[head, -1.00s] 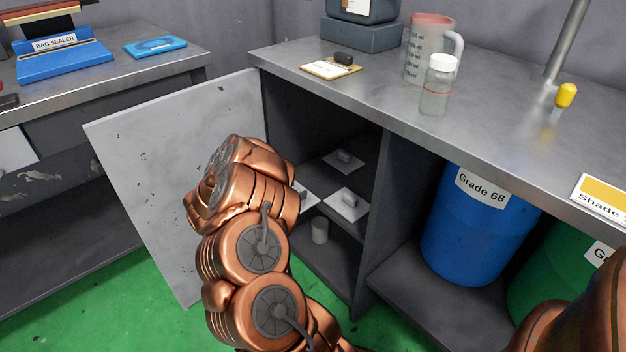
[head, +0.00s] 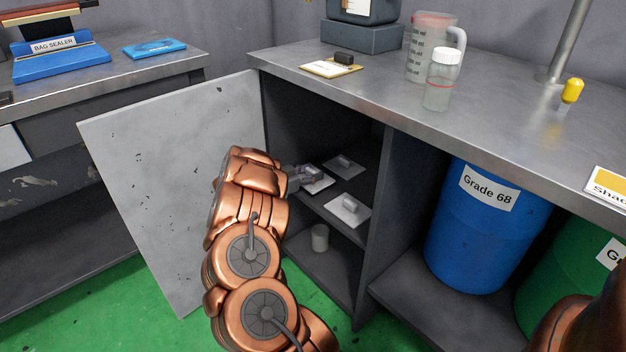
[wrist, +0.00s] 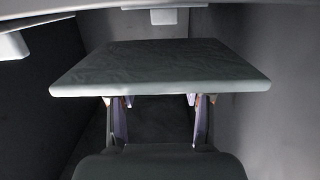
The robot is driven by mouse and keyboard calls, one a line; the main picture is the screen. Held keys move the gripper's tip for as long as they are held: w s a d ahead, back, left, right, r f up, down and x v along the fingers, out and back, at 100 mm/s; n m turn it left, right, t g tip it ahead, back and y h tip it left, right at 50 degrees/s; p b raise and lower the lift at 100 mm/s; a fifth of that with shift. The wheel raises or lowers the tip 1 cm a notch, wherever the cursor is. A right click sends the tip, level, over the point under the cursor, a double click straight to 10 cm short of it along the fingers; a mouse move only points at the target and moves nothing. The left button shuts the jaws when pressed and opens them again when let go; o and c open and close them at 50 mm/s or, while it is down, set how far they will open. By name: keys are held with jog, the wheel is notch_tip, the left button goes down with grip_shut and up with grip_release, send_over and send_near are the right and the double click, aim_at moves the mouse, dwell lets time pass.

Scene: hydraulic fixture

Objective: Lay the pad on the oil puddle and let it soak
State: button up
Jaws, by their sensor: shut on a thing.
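My gripper (head: 297,178) reaches past the open door into the cabinet, at the front of its middle shelf. The grip itself is hidden behind the pad there. I cannot tell whether the pad still touches the shelf. No oil puddle is in view.
The open cabinet door (head: 165,170) stands left of my arm, and a divider (head: 375,235) bounds the opening on the right. A small cup (head: 320,237) stands on the lower shelf. A bottle (head: 440,85) and measuring jug (head: 425,50) stand on the counter above.

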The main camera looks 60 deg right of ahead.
jog(key=shift+w+d+f, duration=0.1)
jog(key=shift+d, duration=0.55)
jog(key=shift+w+d+f+b, duration=0.1)
jog(key=shift+d+f+b, duration=0.15)
jog(key=shift+f+b, duration=0.5)
jog(key=shift+f, duration=0.75)
jog(key=shift+f, duration=0.15)
jog(key=o, duration=1)
jog(key=shift+f, duration=0.1)
jog(key=shift+o, duration=0.2)
jog(key=shift+f+b, duration=0.1)
jog(key=shift+b, duration=0.45)
